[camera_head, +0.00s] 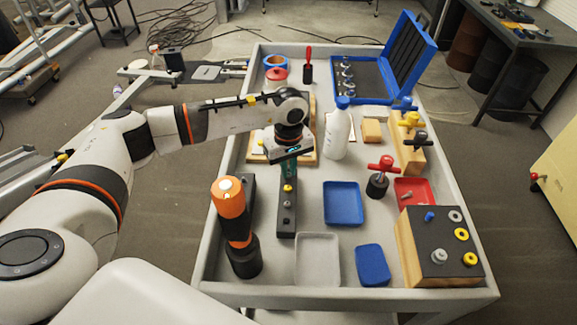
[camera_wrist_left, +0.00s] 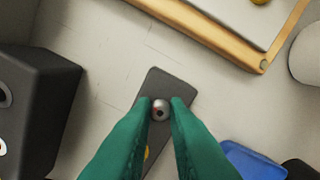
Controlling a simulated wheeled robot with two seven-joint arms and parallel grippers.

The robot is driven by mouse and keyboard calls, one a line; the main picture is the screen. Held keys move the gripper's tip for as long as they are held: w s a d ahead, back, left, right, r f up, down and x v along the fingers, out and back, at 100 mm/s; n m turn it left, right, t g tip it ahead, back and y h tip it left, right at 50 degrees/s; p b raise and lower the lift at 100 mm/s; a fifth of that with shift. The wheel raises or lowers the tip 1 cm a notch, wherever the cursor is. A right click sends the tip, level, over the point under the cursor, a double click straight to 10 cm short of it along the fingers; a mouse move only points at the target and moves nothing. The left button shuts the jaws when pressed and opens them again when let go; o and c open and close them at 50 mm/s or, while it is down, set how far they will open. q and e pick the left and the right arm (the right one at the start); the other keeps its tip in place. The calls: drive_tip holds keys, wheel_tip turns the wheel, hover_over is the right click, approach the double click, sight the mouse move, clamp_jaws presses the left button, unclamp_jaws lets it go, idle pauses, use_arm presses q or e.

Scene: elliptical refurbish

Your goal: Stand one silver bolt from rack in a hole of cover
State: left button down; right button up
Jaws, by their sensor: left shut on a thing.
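My left gripper (camera_head: 287,172) points down over the far end of the dark bolt rack (camera_head: 287,220). In the left wrist view its green fingertips (camera_wrist_left: 161,103) are shut on a silver bolt (camera_wrist_left: 160,112). Whether the bolt is still seated in the rack or lifted clear, I cannot tell. A yellow-topped bolt (camera_head: 288,188) stands in the rack nearer the front. A wood-edged board with a pale plate (camera_head: 255,158) lies behind, mostly hidden by my arm. A wooden block with a dark top (camera_head: 425,240) carries silver, yellow and blue parts at front right. Which one is the cover is unclear.
An orange-topped tool (camera_head: 231,197) stands left of the rack. A red-handled tool (camera_head: 380,175) and an open blue case (camera_head: 385,65) stand farther right. Bare tabletop separates them.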

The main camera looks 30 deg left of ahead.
use_arm(q)
drive_tip(key=shift+r, duration=0.2)
drive_tip(key=shift+r+p, duration=0.4)
drive_tip(key=shift+r, duration=0.25)
drive_tip(key=shift+r+p, duration=0.35)
drive_tip(key=shift+r, duration=0.4)
drive_tip(key=shift+r, duration=0.2)
drive_tip(key=shift+r+p, duration=1)
drive_tip(key=shift+r, duration=0.95)
